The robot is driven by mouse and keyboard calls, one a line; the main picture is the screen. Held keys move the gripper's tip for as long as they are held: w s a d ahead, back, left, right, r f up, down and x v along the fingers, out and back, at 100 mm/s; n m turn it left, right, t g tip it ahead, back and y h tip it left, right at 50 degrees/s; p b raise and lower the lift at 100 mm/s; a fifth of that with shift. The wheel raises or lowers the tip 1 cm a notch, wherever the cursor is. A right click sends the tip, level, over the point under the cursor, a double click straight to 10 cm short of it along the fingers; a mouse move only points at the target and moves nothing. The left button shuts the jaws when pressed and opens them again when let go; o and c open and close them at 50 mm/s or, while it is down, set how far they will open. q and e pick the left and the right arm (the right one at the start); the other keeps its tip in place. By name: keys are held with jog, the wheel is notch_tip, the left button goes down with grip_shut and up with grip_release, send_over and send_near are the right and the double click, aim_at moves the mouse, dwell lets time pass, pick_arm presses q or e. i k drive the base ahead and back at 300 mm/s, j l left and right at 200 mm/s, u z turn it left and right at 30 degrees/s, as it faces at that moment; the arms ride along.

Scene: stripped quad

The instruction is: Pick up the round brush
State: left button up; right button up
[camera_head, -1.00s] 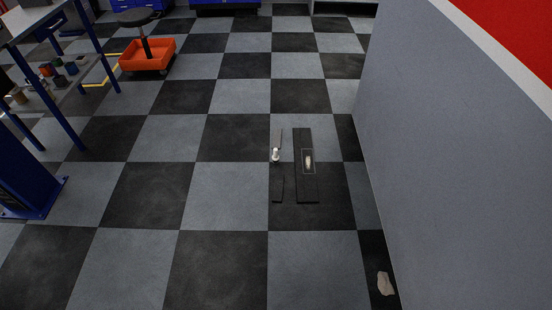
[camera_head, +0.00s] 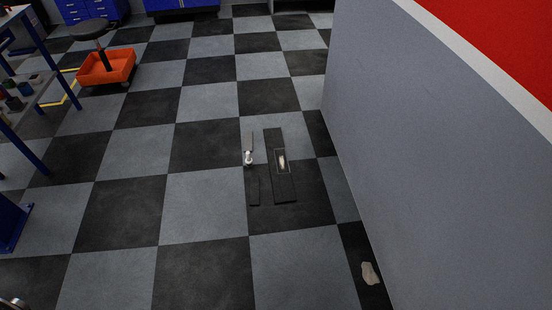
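I cannot make out a round brush for certain. A small white object (camera_head: 248,159) lies on the floor mid-view, by a thin dark strip; it is too small to identify. Beside it on the right is a long dark board (camera_head: 285,190) with a pale oblong piece (camera_head: 282,161) in a framed patch. Several small items (camera_head: 14,104) sit on a shelf at the left edge, too small to name. Neither gripper can be made out; only a bit of shiny metal shows in the bottom-left corner.
A grey partition (camera_head: 430,150) with a red top fills the right side. A pale scrap (camera_head: 370,273) lies at its foot. A stool with an orange base (camera_head: 106,67) stands far left, near a blue-legged table (camera_head: 58,62). The checkered floor ahead is mostly clear.

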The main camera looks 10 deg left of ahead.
aim_at(250, 161)
jog(key=i+j+z, duration=0.45)
jog(key=j+z, duration=0.2)
jog(key=j, duration=0.2)
jog(key=i+j+z, duration=0.25)
jog(key=k+j, duration=0.05)
jog(key=j, duration=0.05)
